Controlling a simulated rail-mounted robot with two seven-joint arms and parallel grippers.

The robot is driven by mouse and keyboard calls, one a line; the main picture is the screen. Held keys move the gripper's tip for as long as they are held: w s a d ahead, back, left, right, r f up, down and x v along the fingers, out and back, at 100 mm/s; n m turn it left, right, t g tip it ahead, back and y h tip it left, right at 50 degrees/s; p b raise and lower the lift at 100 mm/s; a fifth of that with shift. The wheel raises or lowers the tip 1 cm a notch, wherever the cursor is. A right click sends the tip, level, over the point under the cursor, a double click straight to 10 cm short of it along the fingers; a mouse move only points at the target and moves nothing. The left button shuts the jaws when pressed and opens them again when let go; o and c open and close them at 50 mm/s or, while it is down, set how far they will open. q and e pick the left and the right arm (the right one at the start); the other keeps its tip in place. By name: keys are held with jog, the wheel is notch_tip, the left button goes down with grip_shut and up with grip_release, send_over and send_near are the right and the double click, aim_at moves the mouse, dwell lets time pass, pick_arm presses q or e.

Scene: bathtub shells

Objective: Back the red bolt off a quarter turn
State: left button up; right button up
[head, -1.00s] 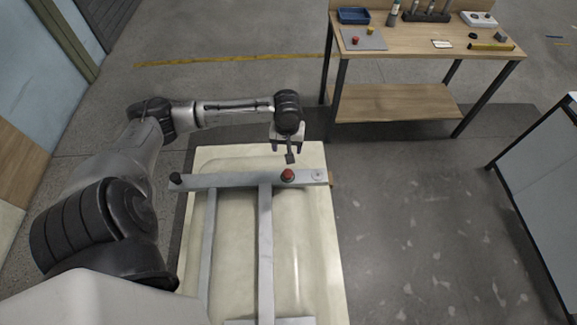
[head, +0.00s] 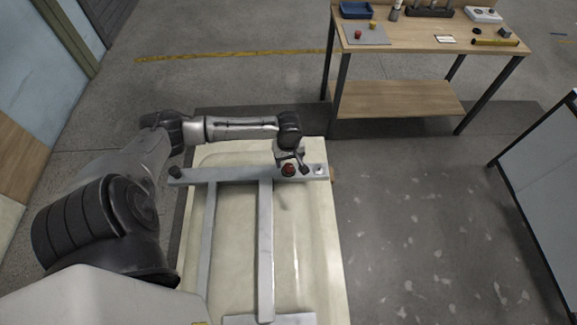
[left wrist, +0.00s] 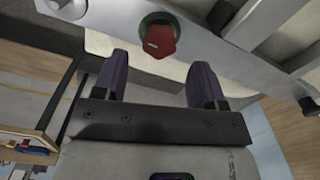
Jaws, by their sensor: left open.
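The red bolt (head: 289,170) stands on the grey crossbar (head: 232,174) near its right end. The crossbar lies across the cream tub shell (head: 311,235). My left gripper (head: 293,160) is open, just beyond the bolt in the head view and partly overlapping it. In the left wrist view the red bolt head (left wrist: 160,41) has a dark green collar around its base. It shows ahead of and between the open fingers of the left gripper (left wrist: 160,68), with nothing held. Whether a finger touches it I cannot tell. My right gripper is not in view.
A dark knob (head: 175,170) sits at the crossbar's left end, and a pale round fitting (head: 319,169) at its right end. Grey struts (head: 265,245) run along the tub. A wooden workbench (head: 420,45) with small items stands behind. Floor right of the tub is clear.

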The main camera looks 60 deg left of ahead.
aim_at(288, 167)
pick_arm(q)
jog(key=shift+f, duration=2)
